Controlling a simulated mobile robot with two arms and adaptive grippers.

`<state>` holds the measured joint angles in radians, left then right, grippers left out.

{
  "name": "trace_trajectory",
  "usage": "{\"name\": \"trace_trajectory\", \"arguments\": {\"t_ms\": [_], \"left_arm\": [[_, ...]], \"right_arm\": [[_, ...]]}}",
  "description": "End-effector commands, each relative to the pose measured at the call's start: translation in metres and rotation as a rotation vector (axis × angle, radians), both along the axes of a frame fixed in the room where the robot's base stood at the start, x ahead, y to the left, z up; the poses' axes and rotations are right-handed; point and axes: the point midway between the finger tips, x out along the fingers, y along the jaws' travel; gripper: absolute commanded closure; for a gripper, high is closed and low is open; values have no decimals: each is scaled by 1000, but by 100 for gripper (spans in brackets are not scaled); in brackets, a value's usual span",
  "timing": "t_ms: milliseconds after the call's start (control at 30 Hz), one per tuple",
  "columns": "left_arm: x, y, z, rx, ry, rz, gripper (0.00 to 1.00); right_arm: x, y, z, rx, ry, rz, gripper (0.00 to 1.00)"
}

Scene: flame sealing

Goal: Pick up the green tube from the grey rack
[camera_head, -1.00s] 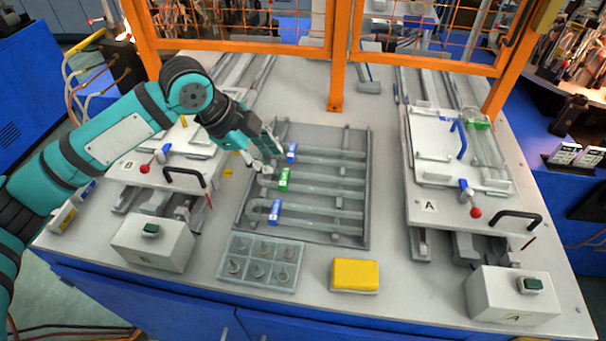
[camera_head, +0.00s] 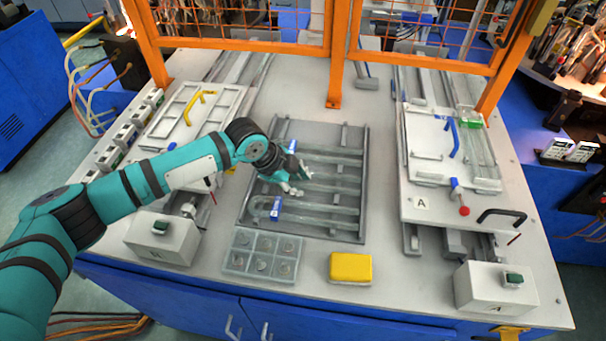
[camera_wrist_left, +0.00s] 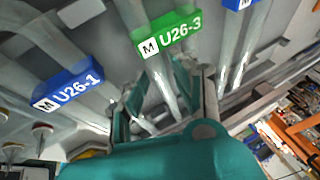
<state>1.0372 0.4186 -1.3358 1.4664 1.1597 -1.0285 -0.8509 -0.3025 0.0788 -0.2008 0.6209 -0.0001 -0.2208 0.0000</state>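The green tube is a clear glass tube with a green label (camera_wrist_left: 167,33) reading U26-3. It lies in the grey rack (camera_head: 364,200) between two blue-labelled tubes. In the head view its label is hidden behind my left gripper (camera_head: 300,182), which is over the rack's left middle part. In the left wrist view my gripper's two fingers (camera_wrist_left: 168,98) are apart, one on each side of the green tube's clear glass. The tube shows between them, and I cannot tell whether either finger touches it. My right gripper is not in view.
A blue-labelled U26-1 tube (camera_head: 276,207) lies nearer; another blue label (camera_head: 291,146) is farther back. In front are a grey compartment tray (camera_head: 262,279) and a yellow block (camera_head: 350,268). Fixture A (camera_head: 425,184), at right, holds a green-labelled tube (camera_head: 470,122). An orange frame (camera_head: 335,85) stands behind.

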Motion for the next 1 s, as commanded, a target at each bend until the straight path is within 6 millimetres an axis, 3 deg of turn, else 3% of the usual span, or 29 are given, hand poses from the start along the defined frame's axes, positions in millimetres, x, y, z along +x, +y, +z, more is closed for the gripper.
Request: {"name": "trace_trajectory", "arguments": {"t_ms": [200, 400, 767, 1000], "left_arm": [[0, 0, -1, 0, -1, 0, 73], [1, 0, 0, -1, 0, 1, 100], [1, 0, 1, -1, -2, 1, 100], [2, 0, 33, -4, -7, 0, 100]], "right_arm": [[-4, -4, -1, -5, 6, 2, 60], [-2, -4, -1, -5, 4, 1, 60], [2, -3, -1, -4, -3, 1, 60], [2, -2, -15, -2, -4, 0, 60]]}}
